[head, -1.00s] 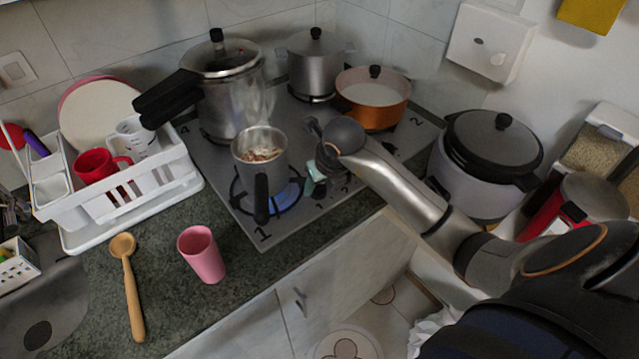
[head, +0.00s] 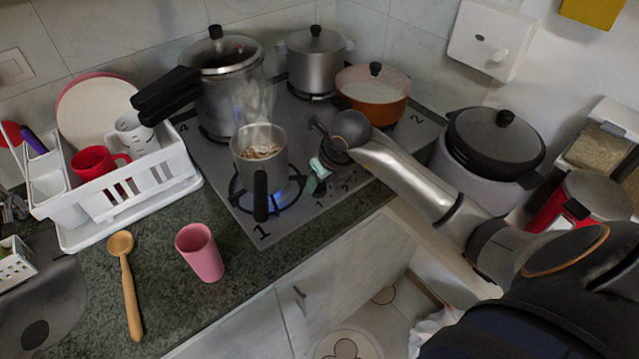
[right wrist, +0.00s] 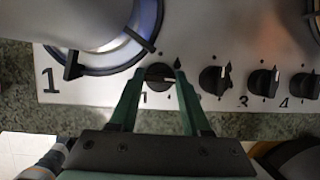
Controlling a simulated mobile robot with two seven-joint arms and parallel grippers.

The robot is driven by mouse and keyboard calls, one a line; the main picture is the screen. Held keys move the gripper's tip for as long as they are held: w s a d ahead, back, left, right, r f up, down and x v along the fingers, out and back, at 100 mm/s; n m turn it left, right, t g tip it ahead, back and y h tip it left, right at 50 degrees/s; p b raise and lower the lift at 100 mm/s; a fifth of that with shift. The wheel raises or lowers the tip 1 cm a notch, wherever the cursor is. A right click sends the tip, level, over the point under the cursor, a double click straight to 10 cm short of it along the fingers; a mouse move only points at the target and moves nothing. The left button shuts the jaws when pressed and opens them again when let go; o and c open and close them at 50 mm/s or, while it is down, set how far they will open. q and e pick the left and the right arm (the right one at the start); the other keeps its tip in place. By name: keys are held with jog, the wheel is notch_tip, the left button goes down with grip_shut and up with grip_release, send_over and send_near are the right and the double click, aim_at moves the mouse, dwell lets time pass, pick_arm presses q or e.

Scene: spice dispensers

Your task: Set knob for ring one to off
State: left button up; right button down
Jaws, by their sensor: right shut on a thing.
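The knob for ring one (right wrist: 159,77) is a black knob with a pale mark, above a small number 1 on the steel stove top. My right gripper (right wrist: 157,82) has its two green fingers on either side of this knob and is shut on it. In the head view the right gripper (head: 317,172) reaches down at the front edge of the stove (head: 240,215), and the arm hides much of the knob row. A blue flame (head: 282,196) burns on ring one under a small steel pot (head: 258,158). The left gripper is not in view.
Other black knobs (right wrist: 214,79) stand close to the right of the gripped one. The pot's black handle (head: 261,195) points toward the front edge. An orange pot (head: 372,100) and a pressure cooker (head: 228,95) stand behind. A pink cup (head: 200,253) stands on the counter.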

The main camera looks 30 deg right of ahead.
jog(key=n+b, duration=0.1)
jog(key=n+y+b, duration=0.1)
jog(key=n, duration=0.1)
jog(key=n+b, duration=0.1)
jog(key=shift+w+d+f+n+y, duration=0.1)
jog(key=shift+d+f+n+y, duration=0.05)
jog(key=shift+d+n+y, duration=0.15)
jog(key=n+b, duration=0.1)
jog(key=n, duration=0.1)
jog(key=n+g+y+b, duration=0.1)
jog(key=n+b, duration=0.1)
jog(key=shift+w+y, duration=0.1)
jog(key=shift+y, duration=0.2)
jog(key=n+g+b, duration=0.1)
jog(key=n, duration=0.3)
jog(key=shift+w+n+g+y+b, duration=0.1)
jog(key=shift+n+g+y+b, duration=0.3)
jog(key=shift+r+n+g+b, duration=0.2)
jog(key=shift+n+g+b, duration=0.35)
jog(key=shift+n, duration=1.15)
jog(key=shift+c, duration=1.8)
grip_release()
